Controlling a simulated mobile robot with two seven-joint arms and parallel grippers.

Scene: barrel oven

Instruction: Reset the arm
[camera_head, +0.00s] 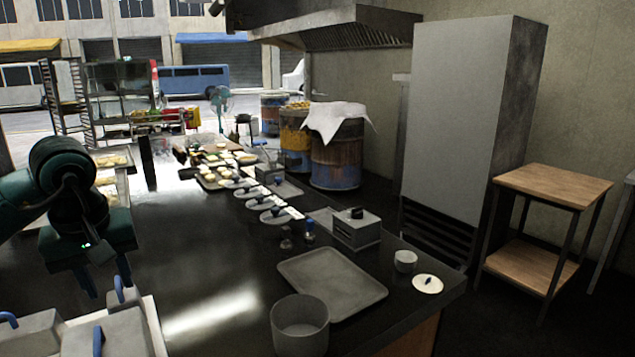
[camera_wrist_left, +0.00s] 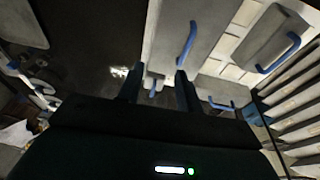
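My left arm comes in from the left in the head view. Its dark green gripper (camera_head: 104,280) points down over the left part of the counter, close to the grey lidded containers. In the left wrist view the two fingers of my left gripper (camera_wrist_left: 158,90) stand apart. A blue handle (camera_wrist_left: 153,88) shows between them, seemingly beyond the tips; I see no grip on it. My right arm and gripper do not show.
Grey lids with blue handles (camera_head: 110,335) fill the front left. The dark counter (camera_head: 200,265) is bare in the middle. A grey tray (camera_head: 332,284), a round pot (camera_head: 300,326), a grey box (camera_head: 356,230) and a small cup (camera_head: 405,261) stand to the right.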

